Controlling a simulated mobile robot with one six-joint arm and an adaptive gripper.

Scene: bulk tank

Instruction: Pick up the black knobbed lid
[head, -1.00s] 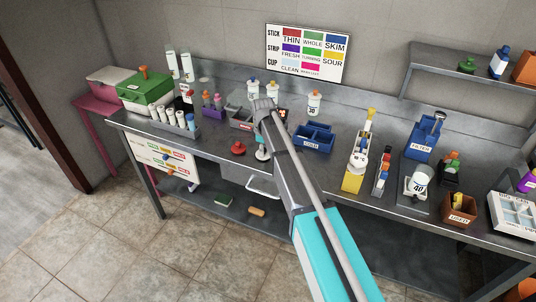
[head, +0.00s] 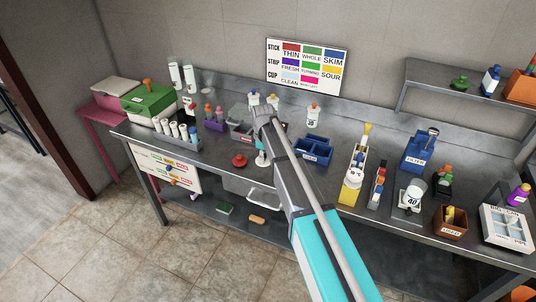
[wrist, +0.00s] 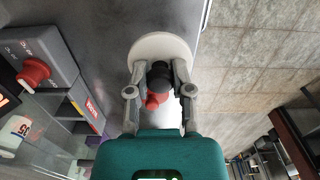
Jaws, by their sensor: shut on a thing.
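The black knobbed lid is a pale round disc (wrist: 163,47) with a black knob (wrist: 160,75), seen in the wrist view. My gripper (wrist: 158,85) is shut on the knob, one finger on each side. In the head view the pale lid (head: 262,160) shows below the end of my arm, at the front of the bench. My arm hides most of the gripper there. I cannot tell whether the lid's rim touches the bench.
A red lid (head: 239,160) lies just left of the held lid. A grey box with a red knob (wrist: 33,70) stands behind, towards the wall. A blue caddy (head: 313,150) is to the right. The bench's front edge is close.

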